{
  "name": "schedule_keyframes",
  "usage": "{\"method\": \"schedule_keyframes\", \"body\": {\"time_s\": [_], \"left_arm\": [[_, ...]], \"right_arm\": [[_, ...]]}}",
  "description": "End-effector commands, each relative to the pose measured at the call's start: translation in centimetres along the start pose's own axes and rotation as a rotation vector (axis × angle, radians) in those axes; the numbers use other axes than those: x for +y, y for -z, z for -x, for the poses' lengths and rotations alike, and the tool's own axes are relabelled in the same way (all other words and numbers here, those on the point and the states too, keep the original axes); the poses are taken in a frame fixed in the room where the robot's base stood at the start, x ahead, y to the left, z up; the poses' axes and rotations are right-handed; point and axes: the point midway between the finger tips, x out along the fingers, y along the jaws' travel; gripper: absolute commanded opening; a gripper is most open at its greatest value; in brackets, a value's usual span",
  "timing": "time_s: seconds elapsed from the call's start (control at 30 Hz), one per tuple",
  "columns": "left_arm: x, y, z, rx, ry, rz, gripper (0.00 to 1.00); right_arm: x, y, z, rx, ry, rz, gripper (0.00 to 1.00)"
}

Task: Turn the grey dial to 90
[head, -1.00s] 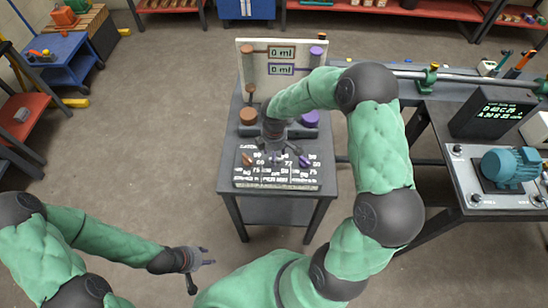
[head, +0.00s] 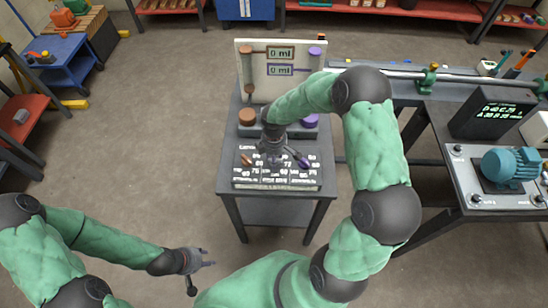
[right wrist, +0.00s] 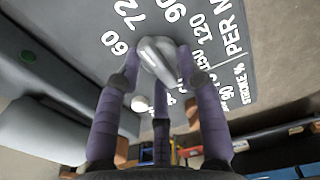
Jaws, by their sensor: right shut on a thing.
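The grey dial (right wrist: 160,58) shows in the right wrist view as a rounded knob with a raised bar, on a dark panel (head: 240,183) with white numbers. The numbers 60, 72, 90, 120 and 150 stand around it; I cannot tell which one the bar marks. My right gripper (right wrist: 162,75) has its purple-grey fingers around the dial, shut on it. In the head view the right gripper (head: 273,161) hides the dial from above. My left gripper (head: 207,258) is open and empty, away from the panel at lower left.
An orange dial (head: 246,160) and a purple dial (head: 303,160) flank the right gripper. Behind stand an orange knob (head: 247,116), a purple knob (head: 310,121) and a white board (head: 258,84) reading 0 ml twice. A motor bench (head: 465,195) is at right.

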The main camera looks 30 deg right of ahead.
Motion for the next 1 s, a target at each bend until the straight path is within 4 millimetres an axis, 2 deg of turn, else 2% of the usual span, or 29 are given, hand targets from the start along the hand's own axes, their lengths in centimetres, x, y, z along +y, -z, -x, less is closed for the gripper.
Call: {"method": "schedule_keyframes", "body": {"time_s": [0.67,1.0], "left_arm": [[-0.1,0.0,-0.4,0.0,0.0,0.0,0.4],[-0.6,0.1,-1.8,0.0,0.0,0.0,0.4]], "right_arm": [[-0.5,0.3,-0.4,0.002,0.01,-0.049,0.05],[-0.4,0.4,-0.6,0.002,0.01,-0.264,0.05]]}}
